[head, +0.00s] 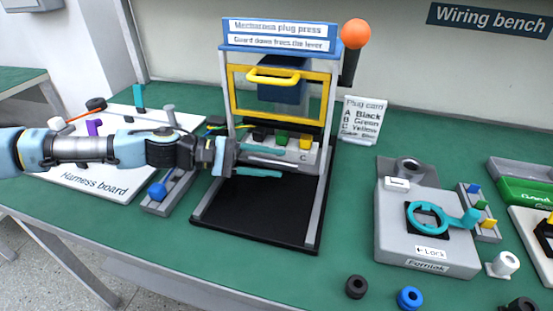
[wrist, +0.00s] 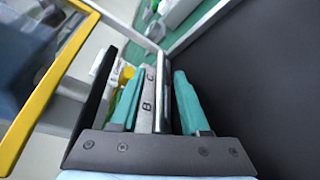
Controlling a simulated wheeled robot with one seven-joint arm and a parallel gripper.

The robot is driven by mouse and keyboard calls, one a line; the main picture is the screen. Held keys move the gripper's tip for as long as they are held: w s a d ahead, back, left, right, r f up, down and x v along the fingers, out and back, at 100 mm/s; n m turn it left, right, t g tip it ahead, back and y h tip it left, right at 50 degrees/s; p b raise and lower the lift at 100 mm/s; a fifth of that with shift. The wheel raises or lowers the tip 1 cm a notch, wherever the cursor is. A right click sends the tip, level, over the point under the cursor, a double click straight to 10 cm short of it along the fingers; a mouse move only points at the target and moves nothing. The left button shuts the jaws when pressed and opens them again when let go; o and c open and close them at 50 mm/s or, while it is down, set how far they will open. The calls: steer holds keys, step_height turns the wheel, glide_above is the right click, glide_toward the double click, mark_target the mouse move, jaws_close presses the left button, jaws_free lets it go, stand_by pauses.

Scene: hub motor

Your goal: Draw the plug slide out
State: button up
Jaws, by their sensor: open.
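The plug press (head: 279,47) stands at the centre of the bench, with a blue top and a yellow-framed guard. Its grey plug slide (head: 309,156), marked C at its right end, sits at the back of the black base plate. Black, green (head: 281,139) and yellow (head: 305,142) plugs stand on it. My gripper (head: 264,162) reaches in from the left, low inside the press, with its teal fingers apart. In the wrist view, a grey lettered part of the slide and a bright bar (wrist: 161,95) lie between the open fingers (wrist: 157,80). I cannot tell whether either finger touches them.
The yellow guard frame (head: 234,93) is above my gripper, and the press's side posts flank it. The orange-knobbed lever (head: 356,34) rises at the right. The black base plate (head: 265,215) is bare in front. A harness board (head: 85,186) lies left and a grey fixture (head: 425,251) right.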

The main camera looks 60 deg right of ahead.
steer(key=shift+s+d+f, duration=0.2)
steer(key=shift+s+d, duration=0.2)
steer(key=shift+s, duration=0.15)
steer(key=c, duration=0.7)
jaws_close()
steer(key=shift+r, duration=0.1)
stand_by(0.3)
